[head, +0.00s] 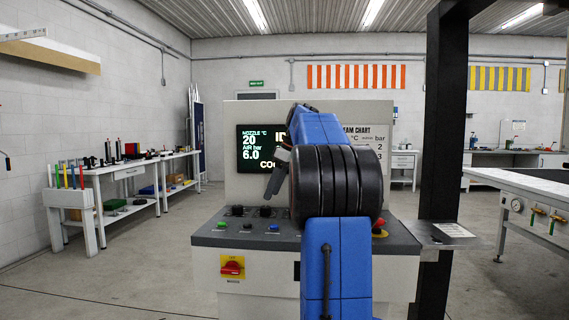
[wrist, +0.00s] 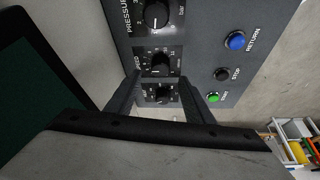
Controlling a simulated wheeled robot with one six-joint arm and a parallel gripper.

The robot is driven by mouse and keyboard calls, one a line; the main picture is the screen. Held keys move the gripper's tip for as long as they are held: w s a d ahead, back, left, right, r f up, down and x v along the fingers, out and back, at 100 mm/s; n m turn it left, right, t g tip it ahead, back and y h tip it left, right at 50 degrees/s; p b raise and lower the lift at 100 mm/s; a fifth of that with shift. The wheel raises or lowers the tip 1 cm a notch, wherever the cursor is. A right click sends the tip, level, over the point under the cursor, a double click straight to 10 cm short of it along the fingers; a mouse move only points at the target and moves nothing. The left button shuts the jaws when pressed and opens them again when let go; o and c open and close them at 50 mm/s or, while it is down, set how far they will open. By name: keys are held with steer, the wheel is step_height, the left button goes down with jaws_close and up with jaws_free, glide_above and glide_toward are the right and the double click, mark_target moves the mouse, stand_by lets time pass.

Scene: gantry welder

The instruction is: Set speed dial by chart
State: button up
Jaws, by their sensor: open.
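The speed dial (wrist: 160,62), a black knob with a white pointer line, sits mid-panel in the wrist view, below the larger pressure dial (wrist: 157,15). A third dial (wrist: 162,94) lies below it, its label partly hidden. My gripper (wrist: 160,80) is open and empty, its fingers on either side of the lower dials; contact cannot be told. In the head view my gripper (head: 277,172) hangs above the console (head: 210,237). The chart (head: 375,135) on the back panel is mostly hidden by my arm; only "EAM CHART", "°C" and figures 2 and 3 show.
The screen (head: 258,155) reads nozzle 20 °C and air 6.0 bar; its right side is hidden. Blue return (wrist: 235,40), black stop (wrist: 221,74) and green (wrist: 213,98) buttons lie beside the dials. A red emergency button (head: 379,226) and dark post (head: 440,150) stand to the right.

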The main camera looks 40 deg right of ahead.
steer(key=v, duration=1.1)
steer(key=shift+r, duration=0.25)
steer(key=shift+s+d, duration=0.1)
steer(key=shift+s, duration=0.05)
steer(key=s+a+f+m, duration=0.15)
steer(key=a+f, duration=0.25)
steer(key=a, duration=0.5)
steer(key=s+a+f+m+h, duration=0.1)
steer(key=s+a+f, duration=0.2)
steer(key=a+f, duration=0.35)
steer(key=s+a+f+m, duration=0.1)
steer(key=s+a+f, duration=0.15)
steer(key=a, duration=0.85)
steer(key=s+a+f, duration=0.4)
steer(key=s+f, duration=0.2)
steer(key=f, duration=0.2)
steer(key=s+a+f+m, duration=0.1)
steer(key=s+a+f, duration=0.3)
steer(key=f, duration=0.5)
steer(key=s+a+f+m+h, duration=0.1)
steer(key=s+a+f, duration=0.3)
steer(key=s+f, duration=0.4)
steer(key=shift+f+t, duration=0.4)
steer(key=shift+f, duration=0.1)
steer(key=shift+a+r, duration=0.1)
steer(key=shift+a, duration=0.05)
